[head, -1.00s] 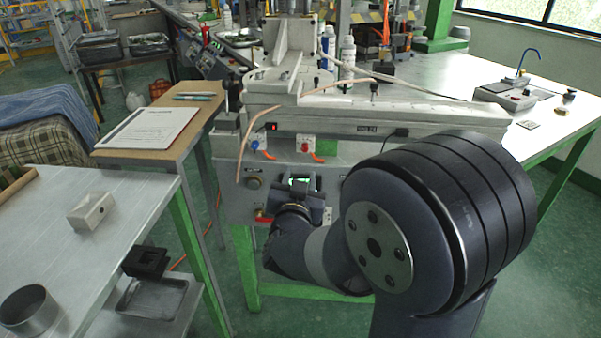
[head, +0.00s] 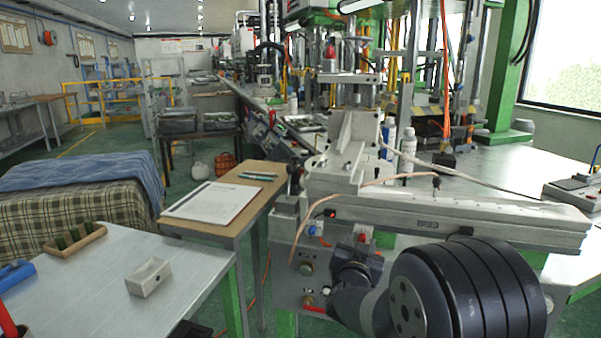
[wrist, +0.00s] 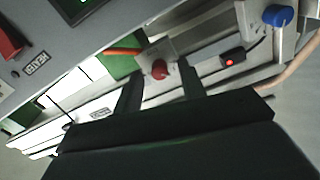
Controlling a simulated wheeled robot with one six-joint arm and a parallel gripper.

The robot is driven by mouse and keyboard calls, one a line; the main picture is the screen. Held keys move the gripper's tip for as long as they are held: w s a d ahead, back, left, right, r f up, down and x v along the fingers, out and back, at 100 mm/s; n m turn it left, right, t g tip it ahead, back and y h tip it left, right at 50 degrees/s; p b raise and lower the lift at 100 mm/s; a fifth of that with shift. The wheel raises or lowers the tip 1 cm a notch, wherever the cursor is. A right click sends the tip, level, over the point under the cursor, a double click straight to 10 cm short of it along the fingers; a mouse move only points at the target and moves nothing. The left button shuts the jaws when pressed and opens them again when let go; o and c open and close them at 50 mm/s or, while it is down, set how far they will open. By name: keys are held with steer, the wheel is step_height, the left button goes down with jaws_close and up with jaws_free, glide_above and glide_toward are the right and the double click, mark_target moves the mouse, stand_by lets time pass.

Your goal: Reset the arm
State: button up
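My arm is folded in front of the machine in the head view, with its large dark joint (head: 465,290) at the lower right and the wrist (head: 355,272) by the machine's front panel. The fingers cannot be made out there. In the wrist view my gripper (wrist: 158,76) has its two dark fingers apart, with nothing held between them. Beyond the fingers is the machine front with a red knob (wrist: 159,69), a blue knob (wrist: 278,16) and a lit red switch (wrist: 229,62). I cannot tell how close the fingertips are to the panel.
The machine's long grey body (head: 470,222) lies right behind my arm. A wooden stand (head: 256,198) with a paper sheet (head: 212,203) is left of it. A metal table (head: 90,300) with a white box (head: 150,284) is at the lower left. Green floor shows between them.

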steer(key=shift+m, duration=0.3)
steer(key=shift+r, duration=0.1)
